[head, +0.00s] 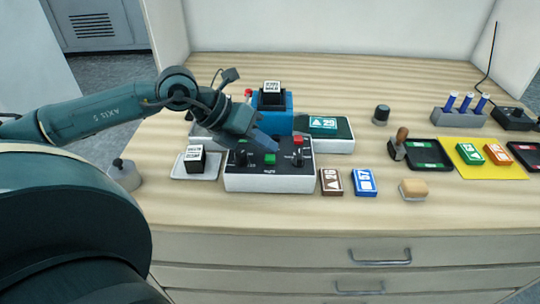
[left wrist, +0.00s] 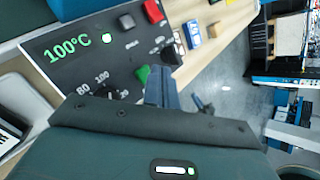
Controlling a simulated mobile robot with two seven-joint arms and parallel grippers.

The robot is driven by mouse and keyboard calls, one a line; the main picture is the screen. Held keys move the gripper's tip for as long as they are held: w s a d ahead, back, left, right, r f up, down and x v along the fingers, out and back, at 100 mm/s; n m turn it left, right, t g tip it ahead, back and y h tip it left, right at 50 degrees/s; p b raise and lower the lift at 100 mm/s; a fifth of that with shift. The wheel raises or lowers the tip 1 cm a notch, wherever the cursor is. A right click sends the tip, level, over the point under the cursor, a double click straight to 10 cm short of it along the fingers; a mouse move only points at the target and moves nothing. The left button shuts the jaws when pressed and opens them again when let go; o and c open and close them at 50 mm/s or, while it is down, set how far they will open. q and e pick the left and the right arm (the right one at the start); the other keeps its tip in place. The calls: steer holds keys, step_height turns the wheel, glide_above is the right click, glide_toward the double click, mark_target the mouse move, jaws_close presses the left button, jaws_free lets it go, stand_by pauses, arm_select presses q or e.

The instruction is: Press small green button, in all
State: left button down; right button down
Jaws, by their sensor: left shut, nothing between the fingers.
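The green button (left wrist: 142,73) and red button (left wrist: 153,11) also show there. My left gripper (head: 266,143) is shut and empty, its tips low over the panel, just behind the green button in the head view. In the left wrist view the fingers (left wrist: 160,86) are right beside the button; contact cannot be told. My right gripper is out of view.
A blue machine (head: 278,122) stands behind the control box, with a green-labelled box (head: 324,132) to its right. A white tray with a dark cube (head: 194,158) is at left. Brown (head: 331,182) and blue (head: 364,182) cards lie at right. The front desk strip is clear.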

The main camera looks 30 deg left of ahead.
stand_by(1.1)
arm_select(q)
steer(key=shift+f+b, duration=0.4)
steer(key=shift+b, duration=0.15)
